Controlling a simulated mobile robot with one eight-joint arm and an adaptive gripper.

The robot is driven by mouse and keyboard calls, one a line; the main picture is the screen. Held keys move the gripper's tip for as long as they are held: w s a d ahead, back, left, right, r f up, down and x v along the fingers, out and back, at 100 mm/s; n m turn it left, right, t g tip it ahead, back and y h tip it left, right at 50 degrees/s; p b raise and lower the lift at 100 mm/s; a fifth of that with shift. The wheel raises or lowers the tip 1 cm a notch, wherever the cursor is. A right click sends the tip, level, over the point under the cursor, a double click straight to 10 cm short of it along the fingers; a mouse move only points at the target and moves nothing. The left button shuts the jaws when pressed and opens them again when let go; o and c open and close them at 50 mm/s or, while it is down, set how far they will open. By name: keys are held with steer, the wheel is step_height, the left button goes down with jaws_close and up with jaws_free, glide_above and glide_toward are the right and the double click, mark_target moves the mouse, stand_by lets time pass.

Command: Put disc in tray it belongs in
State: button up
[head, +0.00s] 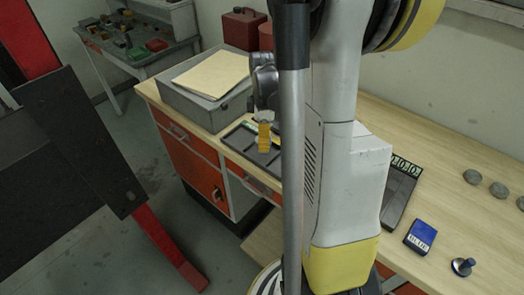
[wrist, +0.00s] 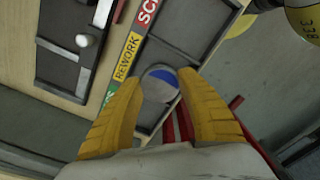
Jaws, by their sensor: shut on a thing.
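My gripper (wrist: 160,80) has its yellow fingers on either side of a round disc (wrist: 158,88), grey with blue and white on its face. The jaws are shut on it. A dark tray with compartments (wrist: 208,62) lies below the disc, its strip reading "REWORK" (wrist: 128,56), with a red label starting "SC" (wrist: 145,14) and a green label beside it. The disc shows over the compartment near "REWORK"; its height above the floor of the tray cannot be told. In the head view my gripper (head: 264,138) is over the left tray (head: 243,138); the disc is hidden there.
A grey box (head: 205,90) with a paper stands behind the tray. My arm hides the bench middle.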

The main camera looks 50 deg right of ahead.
mark_target(262, 153)
steer(key=shift+w+a+f, duration=0.15)
steer(key=shift+w+f, duration=0.05)
steer(key=shift+f+b, duration=0.75)
steer(key=shift+f, duration=1.1)
steer(key=shift+f, duration=0.25)
steer(key=o, duration=1.1)
steer(key=shift+r, duration=0.1)
